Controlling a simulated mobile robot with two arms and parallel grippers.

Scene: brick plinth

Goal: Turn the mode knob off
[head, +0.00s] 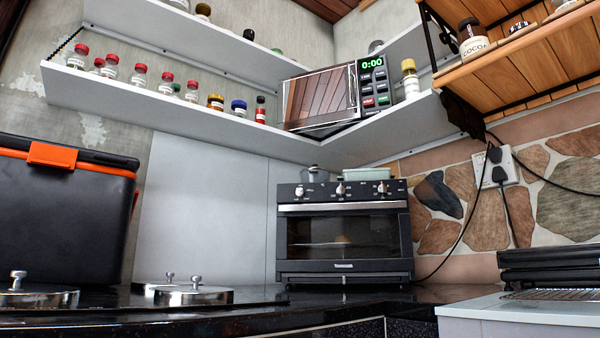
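A black toaster oven (344,272) stands on the dark counter in the corner. Its glass door (310,240) is shut, and something pale brown shows dimly behind the glass. A left knob (299,191), a middle knob (340,189) and a right knob (382,188) sit in a row on the panel above the door. Their labels are too small to read, so I cannot tell which is the mode knob or how each is set. Neither of my grippers is in view.
A microwave (320,100) and several jars stand on the white corner shelf (200,122) above. A black and orange box (62,215) is at left, near metal lids (192,295). A grill-like appliance (530,305) is at right. Cords hang from the wall socket (503,165).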

